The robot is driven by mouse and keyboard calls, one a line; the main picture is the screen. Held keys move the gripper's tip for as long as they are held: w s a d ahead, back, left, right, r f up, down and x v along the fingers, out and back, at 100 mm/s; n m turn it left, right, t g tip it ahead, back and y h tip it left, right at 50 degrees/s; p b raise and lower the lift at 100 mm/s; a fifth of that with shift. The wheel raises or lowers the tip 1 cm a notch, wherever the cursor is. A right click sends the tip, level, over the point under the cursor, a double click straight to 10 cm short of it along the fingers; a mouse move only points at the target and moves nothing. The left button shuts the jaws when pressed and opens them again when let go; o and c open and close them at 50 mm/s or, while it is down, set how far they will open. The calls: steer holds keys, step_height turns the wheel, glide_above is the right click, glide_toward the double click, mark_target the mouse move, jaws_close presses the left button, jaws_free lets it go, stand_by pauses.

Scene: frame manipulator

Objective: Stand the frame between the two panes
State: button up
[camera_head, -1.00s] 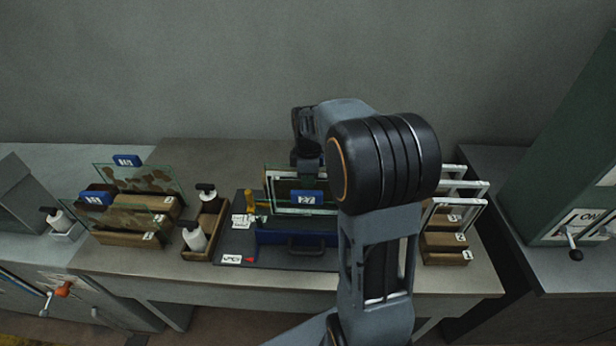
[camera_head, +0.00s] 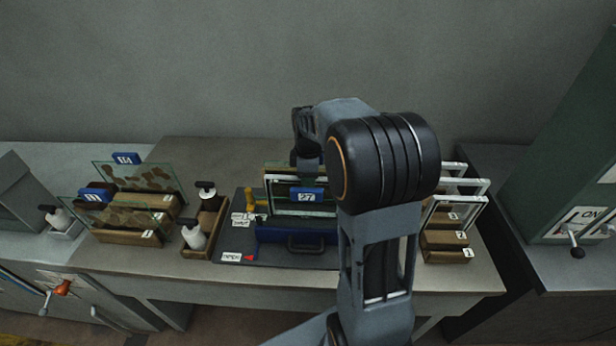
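A blue holder (camera_head: 275,236) with a dark handle stands on a dark mat in the middle of the bench. A clear glass pane with a blue tag reading 27 (camera_head: 307,196) stands upright in it. A white-edged frame (camera_head: 272,181) stands upright at the same place, close to the glass. A second pane cannot be told apart clearly. My gripper (camera_head: 308,172) points down at the top of the frame and glass. Its fingertips are dark and partly hidden by my arm, so I cannot tell whether they hold the frame.
More white frames (camera_head: 470,184) stand in a numbered wooden rack (camera_head: 445,256) at right, partly behind my arm. Patterned glass panes (camera_head: 150,178) stand in wooden blocks at left. A wooden tray (camera_head: 216,226) with white bottles lies between. A green cabinet (camera_head: 580,180) stands far right.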

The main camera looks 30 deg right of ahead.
steer(key=shift+o, duration=0.3)
steer(key=shift+s+a+f, duration=0.1)
steer(key=shift+s+f, duration=0.1)
steer(key=shift+f, duration=0.15)
step_height(320, 180, up, 13)
steer(key=s+a+f+m+t, duration=0.2)
steer(key=s+a+m, duration=0.2)
steer(key=s+m, duration=0.2)
steer(key=s+a+f+m+t, duration=0.2)
steer(key=s+a+m, duration=0.3)
steer(key=s, duration=0.4)
steer(key=shift+s+a+f+m, duration=0.2)
steer(key=shift+s+f+m, duration=0.1)
steer(key=shift+f+m, duration=0.4)
